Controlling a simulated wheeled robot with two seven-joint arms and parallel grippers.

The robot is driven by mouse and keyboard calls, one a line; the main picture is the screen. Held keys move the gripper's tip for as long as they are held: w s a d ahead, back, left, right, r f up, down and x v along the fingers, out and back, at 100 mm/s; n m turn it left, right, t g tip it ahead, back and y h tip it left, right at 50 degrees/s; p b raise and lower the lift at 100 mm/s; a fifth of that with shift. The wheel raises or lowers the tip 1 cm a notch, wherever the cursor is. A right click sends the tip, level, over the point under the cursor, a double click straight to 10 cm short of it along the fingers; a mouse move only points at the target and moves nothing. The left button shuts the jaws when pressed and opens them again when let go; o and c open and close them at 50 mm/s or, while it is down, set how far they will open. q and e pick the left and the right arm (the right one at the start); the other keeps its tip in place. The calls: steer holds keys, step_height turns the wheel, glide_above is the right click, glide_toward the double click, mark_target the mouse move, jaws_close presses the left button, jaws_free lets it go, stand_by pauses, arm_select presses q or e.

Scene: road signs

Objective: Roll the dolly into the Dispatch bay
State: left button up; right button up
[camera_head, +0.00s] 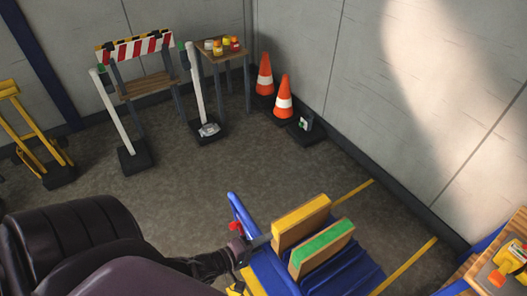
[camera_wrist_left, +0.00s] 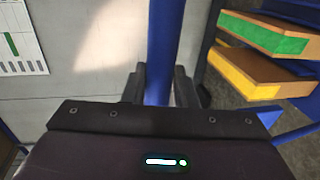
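The blue dolly (camera_head: 367,278) is at the lower middle of the head view. It carries a yellow-edged board (camera_head: 300,220) and a green-edged board (camera_head: 322,249), side by side. My left gripper (camera_head: 241,250) is at the dolly's blue handle frame (camera_head: 238,213). In the left wrist view, its fingers (camera_wrist_left: 160,88) close on both sides of a blue handle bar (camera_wrist_left: 165,40). Two yellow floor lines, one farther (camera_head: 352,191) and one nearer (camera_head: 408,266), run from the right wall toward the dolly. No Dispatch label is readable. My right gripper is not in view.
Two orange cones (camera_head: 284,99) stand by the back corner. A striped barrier (camera_head: 135,48) and a small table with jars (camera_head: 222,54) stand at the back. A wooden bench (camera_head: 512,231) is at the right edge. The middle floor is clear.

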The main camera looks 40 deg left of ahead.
arm_select(q)
steer(key=o, duration=0.3)
steer(key=b+v, duration=0.1)
steer(key=v, duration=0.6)
steer(key=shift+s, duration=0.35)
steer(key=shift+a, duration=0.1)
